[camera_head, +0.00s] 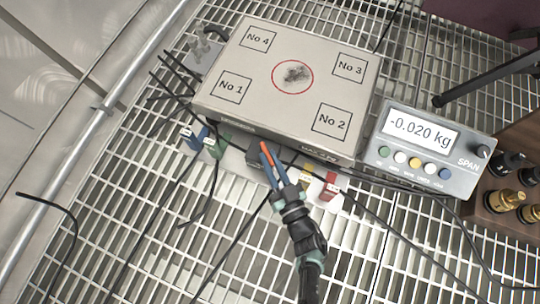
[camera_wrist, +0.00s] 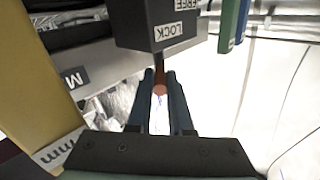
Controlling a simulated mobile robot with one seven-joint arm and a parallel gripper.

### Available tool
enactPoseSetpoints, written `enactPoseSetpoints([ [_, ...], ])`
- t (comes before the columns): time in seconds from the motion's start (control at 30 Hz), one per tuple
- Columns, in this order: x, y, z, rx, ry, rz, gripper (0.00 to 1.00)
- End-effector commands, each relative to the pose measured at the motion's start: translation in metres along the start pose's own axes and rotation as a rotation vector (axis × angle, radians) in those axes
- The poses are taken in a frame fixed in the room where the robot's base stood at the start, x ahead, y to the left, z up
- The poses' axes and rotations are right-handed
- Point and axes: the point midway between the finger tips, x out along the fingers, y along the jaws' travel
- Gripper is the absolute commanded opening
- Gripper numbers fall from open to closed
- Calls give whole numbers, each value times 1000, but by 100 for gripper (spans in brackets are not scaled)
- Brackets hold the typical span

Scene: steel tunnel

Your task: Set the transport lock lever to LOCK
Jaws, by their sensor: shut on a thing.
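The lock lever is a short red-brown rod with a round end (camera_wrist: 160,89); in the head view it is an orange-red strip (camera_head: 265,147). It sticks out from a dark lock block (camera_wrist: 158,22) bearing the labels LOCK and FREE. The block (camera_head: 255,157) sits at the front edge of the weighing platform (camera_head: 215,60). In the wrist view the LOCK label is nearer the lever than the FREE label. My gripper (camera_head: 270,151) is shut on the lever, with its two blue fingers (camera_wrist: 160,92) on either side. Where the lever joins the block is partly hidden.
A display unit (camera_head: 432,150) reading -0.020 kg stands right of the platform. Coloured tabs, including a green one (camera_head: 217,146) and a red one (camera_head: 328,187), flank the lock block. Brass weights (camera_head: 510,195) stand far right. Black cables cross the steel grating (camera_head: 110,200).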

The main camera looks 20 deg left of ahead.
Motion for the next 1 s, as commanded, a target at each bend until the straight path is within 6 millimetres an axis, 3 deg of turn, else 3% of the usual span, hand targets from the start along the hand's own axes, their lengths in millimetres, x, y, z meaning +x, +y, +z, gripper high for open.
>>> enactPoseSetpoints([
  [0.23, -1, 0, -1, -1, 2, -2, 0],
  [0.27, -1, 0, -1, -1, 2, -2, 24],
  [0.4, -1, 0, -1, -1, 2, -1, 48],
  [0.77, -5, 0, -1, -1, 0, 2, 48],
  [1.0, -46, 1, -3, 0, -4, 3, 48],
])
